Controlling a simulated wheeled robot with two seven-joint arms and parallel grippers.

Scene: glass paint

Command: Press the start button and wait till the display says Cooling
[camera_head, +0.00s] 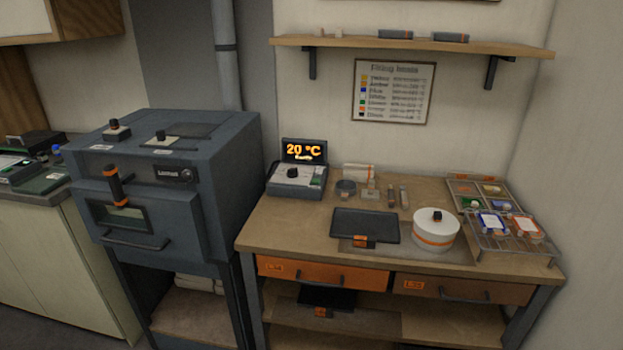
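The display (304,151) stands at the back left of the wooden workbench and reads "20 °C" in orange. A smaller word under it is blurred and looks like "Ready". Below it is a grey control box (312,190) with a pale top panel and a dark knob or button (293,172). I cannot tell for certain which part is the start button. The blue-grey kiln (180,215) stands left of the bench, with its front door shut and a dark window in it. Neither of my grippers is in view.
The bench (290,232) also holds a dark tray (365,224), a white round pot (435,232) with an orange band, and a wire rack (510,247) with glass pieces at the right. A shelf (420,46) hangs above. Space in front of the control box is clear.

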